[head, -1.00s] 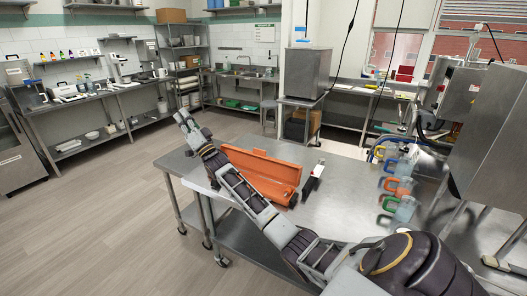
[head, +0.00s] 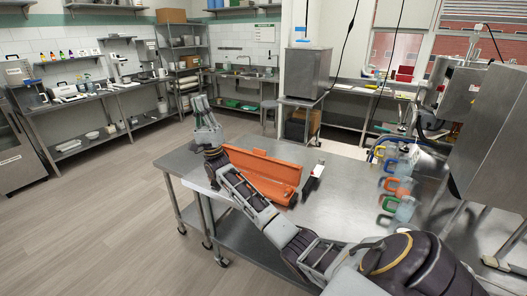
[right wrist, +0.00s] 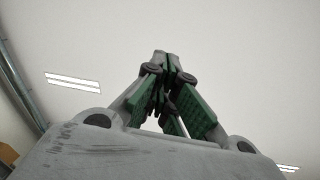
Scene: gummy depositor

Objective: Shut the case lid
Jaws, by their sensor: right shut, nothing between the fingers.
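The orange case (head: 262,174) lies on the steel table (head: 335,200), its lid standing raised along the far side. My right arm reaches across the table in front of the case from the lower right. My right gripper (head: 198,101) points up, above and to the left of the case's left end, apart from it. In the right wrist view the fingers (right wrist: 165,75) are closed together with nothing between them and only the ceiling behind. My arm hides part of the case's near side. My left gripper is not in view.
A small black and white tool (head: 314,178) stands just right of the case. Several coloured-handled pieces (head: 396,187) sit at the table's right side, near a large steel machine (head: 492,130). The floor left of the table is free.

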